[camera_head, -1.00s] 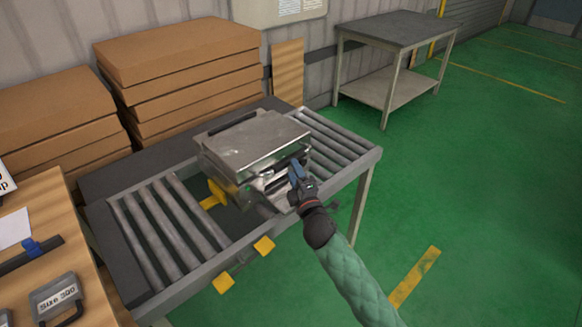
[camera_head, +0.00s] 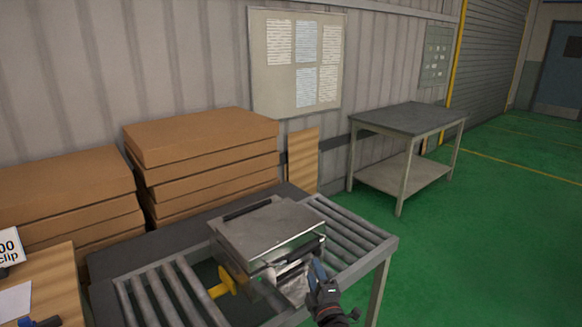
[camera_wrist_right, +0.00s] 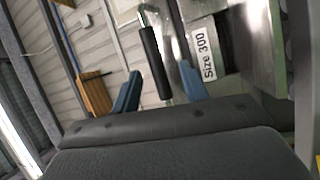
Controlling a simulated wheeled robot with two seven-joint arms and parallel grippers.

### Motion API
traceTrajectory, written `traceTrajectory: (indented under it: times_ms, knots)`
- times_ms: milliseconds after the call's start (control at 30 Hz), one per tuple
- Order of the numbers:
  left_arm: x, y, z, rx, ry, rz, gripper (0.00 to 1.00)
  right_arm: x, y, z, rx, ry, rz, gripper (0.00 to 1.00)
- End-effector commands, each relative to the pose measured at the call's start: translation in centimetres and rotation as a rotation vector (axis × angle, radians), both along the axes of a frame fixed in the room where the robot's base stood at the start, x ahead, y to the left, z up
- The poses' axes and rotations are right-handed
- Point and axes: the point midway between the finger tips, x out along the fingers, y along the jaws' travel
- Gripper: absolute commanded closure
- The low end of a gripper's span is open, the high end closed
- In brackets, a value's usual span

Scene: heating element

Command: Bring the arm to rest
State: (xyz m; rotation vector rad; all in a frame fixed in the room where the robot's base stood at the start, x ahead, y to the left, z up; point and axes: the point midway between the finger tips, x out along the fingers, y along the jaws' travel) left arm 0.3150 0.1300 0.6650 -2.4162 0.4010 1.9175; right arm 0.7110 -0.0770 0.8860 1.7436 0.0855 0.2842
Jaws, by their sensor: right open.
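My right gripper (camera_head: 318,272) is at the front right side of a metal box-like machine (camera_head: 265,230) on a roller conveyor. In the right wrist view, its two blue fingers (camera_wrist_right: 160,92) are spread apart. A black bar handle (camera_wrist_right: 154,62) lies between or just beyond them, and I cannot tell whether they touch it. A "Size 300" label (camera_wrist_right: 208,52) shows on the metal beside the handle. My right arm is mostly out of the head view. My left gripper is not in view.
The roller conveyor (camera_head: 385,246) carries the machine, with a yellow part (camera_head: 226,283) beside it. Stacked cardboard boxes (camera_head: 200,140) stand behind to the left. A wooden table (camera_head: 55,285) is at the lower left. A grey table (camera_head: 410,118) stands back right, with open green floor around it.

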Motion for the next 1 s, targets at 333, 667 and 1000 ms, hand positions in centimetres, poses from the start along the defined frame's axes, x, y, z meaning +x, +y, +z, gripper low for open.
traceTrajectory:
  times_ms: [333,667,1000]
  knots:
    - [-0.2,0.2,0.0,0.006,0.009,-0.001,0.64,-0.7,-4.8,-4.1,0.406,0.398,-0.245,0.56]
    - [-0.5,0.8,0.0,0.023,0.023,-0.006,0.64,-8.2,-6.9,-7.7,0.792,0.828,-0.475,0.56]
    - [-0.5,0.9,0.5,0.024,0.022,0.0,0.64,-21.8,-6.4,-13.1,0.972,1.25,-0.623,0.56]
